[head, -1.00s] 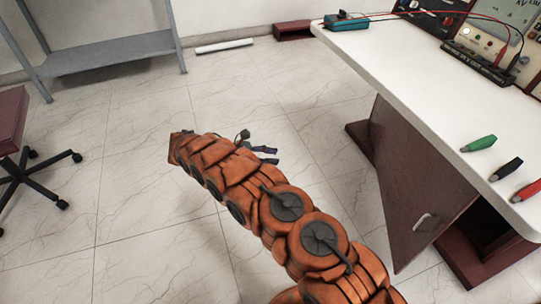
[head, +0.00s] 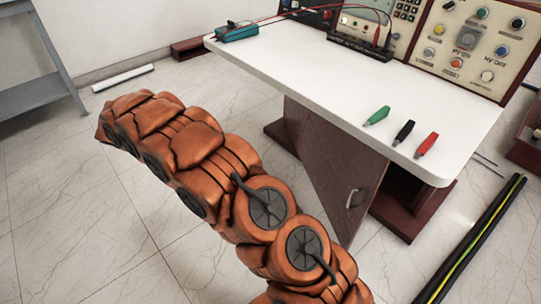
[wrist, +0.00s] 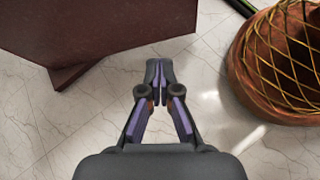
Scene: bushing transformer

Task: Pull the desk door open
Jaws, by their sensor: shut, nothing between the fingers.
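The desk door (head: 335,165) is a dark brown panel under the white-topped desk (head: 400,110). It stands ajar, angled out from the desk, with a dark gap at its right edge. Its small pale handle (head: 352,198) is near that free edge. My orange arm reaches to the left across the head view, and my gripper is hidden there. In the wrist view my gripper (wrist: 160,70) is shut and empty above the tiled floor. A brown panel (wrist: 100,25), probably the door, is at the upper left, apart from the fingers. No handle shows there.
Green (head: 377,115), black (head: 403,132) and red (head: 426,145) clips lie on the desk near its front edge. Instrument panels (head: 470,45) stand at the back. Black cables (head: 475,235) lie on the floor at right. A grey shelf (head: 40,75) is at left.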

